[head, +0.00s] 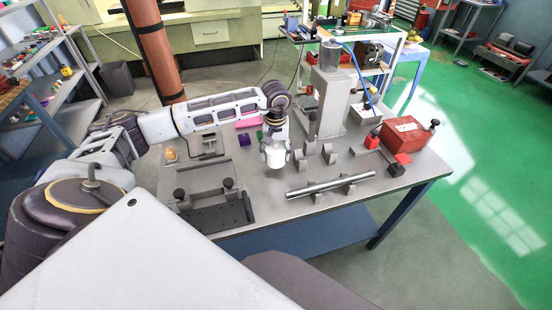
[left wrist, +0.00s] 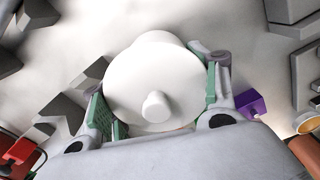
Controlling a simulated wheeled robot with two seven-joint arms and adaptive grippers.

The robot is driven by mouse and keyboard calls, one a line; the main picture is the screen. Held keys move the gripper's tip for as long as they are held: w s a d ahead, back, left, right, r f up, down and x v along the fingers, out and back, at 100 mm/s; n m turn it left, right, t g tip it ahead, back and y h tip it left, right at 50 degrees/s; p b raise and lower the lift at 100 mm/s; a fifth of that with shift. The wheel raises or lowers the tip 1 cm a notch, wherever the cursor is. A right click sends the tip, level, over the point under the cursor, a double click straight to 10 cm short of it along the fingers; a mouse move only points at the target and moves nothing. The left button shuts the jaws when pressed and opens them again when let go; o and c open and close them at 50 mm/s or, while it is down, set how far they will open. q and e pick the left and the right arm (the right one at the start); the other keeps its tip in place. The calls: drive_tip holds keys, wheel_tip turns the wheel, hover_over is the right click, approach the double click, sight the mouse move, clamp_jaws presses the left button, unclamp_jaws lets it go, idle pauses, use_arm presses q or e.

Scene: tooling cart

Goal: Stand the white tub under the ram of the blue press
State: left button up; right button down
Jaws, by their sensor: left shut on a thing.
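The white tub (head: 275,157) is upright between the fingers of my left gripper (head: 275,151), over the middle of the grey table. In the left wrist view the tub's round top and small knob (left wrist: 155,106) show between two green-padded fingers (left wrist: 159,100). I cannot tell whether its base touches the table. A tall grey press-like column (head: 329,94), with a cylinder on top, stands behind and right of the tub. Its body looks grey, with a blue hose beside it; I cannot make out its ram. My right gripper is not in view.
Grey V-shaped blocks (head: 329,154) and a metal rod (head: 330,185) lie right of the tub. A purple block (head: 244,140) sits close on the left. A red box (head: 405,132) stands at the right, a dark fixture (head: 213,205) at the front left.

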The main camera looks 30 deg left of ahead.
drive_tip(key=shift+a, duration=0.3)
use_arm(q)
drive_tip(key=shift+f, duration=1.9)
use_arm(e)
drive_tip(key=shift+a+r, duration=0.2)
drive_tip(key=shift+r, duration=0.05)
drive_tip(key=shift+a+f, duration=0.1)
